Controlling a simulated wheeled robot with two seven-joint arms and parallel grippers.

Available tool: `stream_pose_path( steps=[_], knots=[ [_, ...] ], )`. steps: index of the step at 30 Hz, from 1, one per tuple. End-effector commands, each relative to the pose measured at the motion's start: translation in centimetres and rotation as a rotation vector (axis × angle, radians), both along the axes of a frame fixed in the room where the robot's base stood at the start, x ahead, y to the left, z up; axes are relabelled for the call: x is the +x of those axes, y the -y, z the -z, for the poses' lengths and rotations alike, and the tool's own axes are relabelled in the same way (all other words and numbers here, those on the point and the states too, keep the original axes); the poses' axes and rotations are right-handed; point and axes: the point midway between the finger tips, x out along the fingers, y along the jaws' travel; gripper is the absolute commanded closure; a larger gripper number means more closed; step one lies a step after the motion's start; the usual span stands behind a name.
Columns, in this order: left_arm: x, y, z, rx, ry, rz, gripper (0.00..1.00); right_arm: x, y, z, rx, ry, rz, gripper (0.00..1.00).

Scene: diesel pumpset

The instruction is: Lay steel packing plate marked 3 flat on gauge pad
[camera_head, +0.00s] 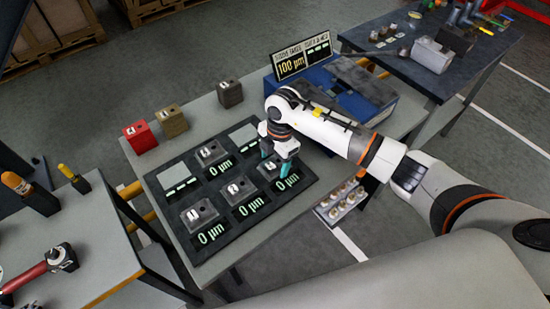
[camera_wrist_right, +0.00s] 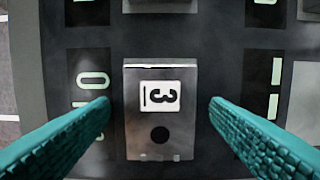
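The steel packing plate marked 3 (camera_wrist_right: 177,118) lies flat on the dark gauge board (camera_head: 196,250), with a 0 µm readout beside it. My right gripper (camera_head: 278,168) is over this plate. In the right wrist view its teal fingers (camera_wrist_right: 159,104) are open, one on each side of the plate, with a gap to both edges. One bare light-grey pad (camera_head: 243,135) with dashes for its readout adjoins this plate's place and shows in the wrist view (camera_wrist_right: 305,100). A second bare pad (camera_head: 178,179) is at the board's left. My left gripper is not in view.
Other grey plates (camera_head: 199,214) sit on the board. A red block (camera_head: 140,138), a tan block (camera_head: 171,122) and a dark grey block (camera_head: 229,94) stand along the table's back. A 100 µm sign (camera_head: 291,66) and blue case (camera_head: 345,92) stand at the right.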

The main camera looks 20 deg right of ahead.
Motion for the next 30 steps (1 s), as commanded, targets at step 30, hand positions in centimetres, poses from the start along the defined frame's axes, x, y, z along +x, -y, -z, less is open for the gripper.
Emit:
stream_pose_path(
  steps=[30],
  knots=[
    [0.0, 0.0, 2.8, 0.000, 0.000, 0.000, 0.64, 0.5, 1.4, -11.6, -0.001, 0.001, 0.000, 0.29]
  ],
)
